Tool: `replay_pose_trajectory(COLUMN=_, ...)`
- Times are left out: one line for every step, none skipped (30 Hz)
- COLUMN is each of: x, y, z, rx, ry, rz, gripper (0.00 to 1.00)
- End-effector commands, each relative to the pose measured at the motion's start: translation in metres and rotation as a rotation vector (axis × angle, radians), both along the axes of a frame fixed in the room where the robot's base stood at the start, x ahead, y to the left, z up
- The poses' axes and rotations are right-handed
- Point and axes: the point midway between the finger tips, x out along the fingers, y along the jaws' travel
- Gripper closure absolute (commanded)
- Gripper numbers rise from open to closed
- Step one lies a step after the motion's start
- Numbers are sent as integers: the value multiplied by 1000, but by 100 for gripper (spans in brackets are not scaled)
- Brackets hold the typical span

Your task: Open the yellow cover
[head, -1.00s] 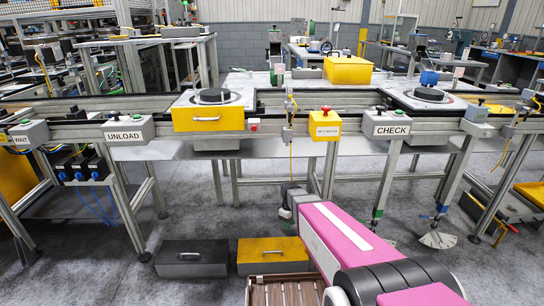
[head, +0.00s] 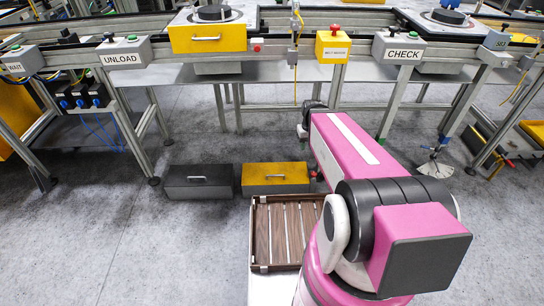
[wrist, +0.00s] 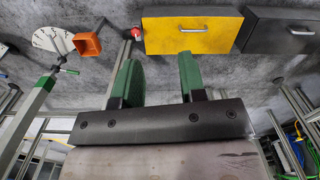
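A yellow box with a metal handle on its top (head: 275,179) lies on the floor under the line, beside a dark grey box with a similar handle (head: 198,182). The yellow box shows again in the wrist view (wrist: 190,38), handle visible, with the grey box (wrist: 285,32) to its right. Another yellow front with a handle (head: 208,40) sits on the conveyor line. Which one is the cover is not marked. My gripper (wrist: 157,65) has its two green-padded fingers apart, with nothing between them, clear of the yellow box. In the head view its fingers are mostly hidden by my arm.
A slatted brown tray (head: 262,255) is in front of the yellow box. Table legs and a post stand around. UNLOAD (head: 122,57) and CHECK (head: 402,55) button boxes line the rail, with a yellow button box (head: 331,47) between. Floor at left is clear.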

Motion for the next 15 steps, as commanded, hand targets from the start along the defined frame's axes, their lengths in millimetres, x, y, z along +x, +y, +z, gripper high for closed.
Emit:
replay_pose_trajectory(x=26, y=8, z=-18, rx=3, ry=12, rz=82, gripper=62)
replay_pose_trajectory(x=36, y=13, z=-28, rx=6, ry=19, rz=141, gripper=62)
replay_pose_trajectory(x=50, y=21, z=-42, rx=11, ry=30, rz=226, gripper=62)
replay_pose_trajectory(x=61, y=26, z=-54, rx=15, ry=38, rz=292, gripper=62)
replay_pose_trajectory(x=71, y=32, z=-65, rx=19, ry=46, rz=359, gripper=62)
replay_pose_trajectory(x=84, y=41, z=-81, rx=27, ry=57, rz=449, gripper=62)
replay_pose_trajectory(x=94, y=48, z=-93, rx=31, ry=65, rz=518, gripper=62)
replay_pose_trajectory(x=104, y=54, z=-105, rx=38, ry=73, rz=587, gripper=62)
replay_pose_trajectory(x=116, y=64, z=-122, rx=47, ry=84, rz=681, gripper=62)
replay_pose_trajectory(x=125, y=71, z=-135, rx=54, ry=91, rz=751, gripper=62)
replay_pose_trajectory(x=134, y=78, z=-148, rx=62, ry=98, rz=820, gripper=62)
replay_pose_trajectory(x=144, y=87, z=-165, rx=72, ry=108, rz=907, gripper=62)
replay_pose_trajectory(x=151, y=94, z=-177, rx=81, ry=114, rz=972, gripper=62)
replay_pose_trajectory(x=157, y=101, z=-188, rx=88, ry=120, rz=1032, gripper=62)
replay_pose_trajectory(x=164, y=108, z=-203, rx=99, ry=126, rz=1107, gripper=62)
